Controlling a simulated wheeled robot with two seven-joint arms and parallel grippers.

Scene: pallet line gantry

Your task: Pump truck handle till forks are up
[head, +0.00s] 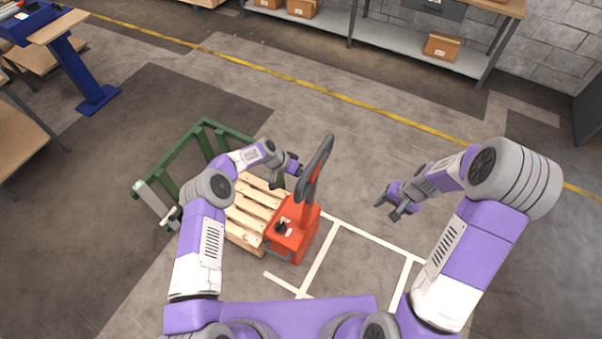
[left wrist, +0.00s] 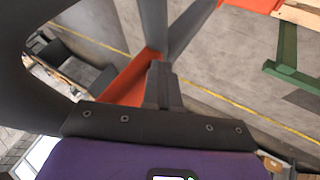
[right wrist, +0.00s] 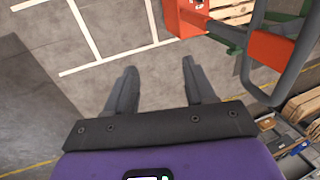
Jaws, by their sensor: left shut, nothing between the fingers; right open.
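The orange pallet truck (head: 292,240) stands in the middle of the head view, its handle upright with a dark grey loop (head: 326,152) on top. A wooden pallet (head: 257,200) lies to its left; the forks are hidden. My left gripper (head: 297,168) is shut and empty, close beside the handle. In the left wrist view its fingers (left wrist: 161,80) overlap the handle's orange part (left wrist: 128,88); I cannot tell if they touch. My right gripper (head: 385,207) is open and empty, right of the truck and apart from it. The handle loop also shows in the right wrist view (right wrist: 299,62).
A green frame (head: 166,162) stands around the pallet's far and left sides. White floor lines (head: 318,258) run right of the truck. A blue stand (head: 82,75) is at upper left, and a shelf with boxes (head: 441,46) is along the wall. Floor right of the truck is clear.

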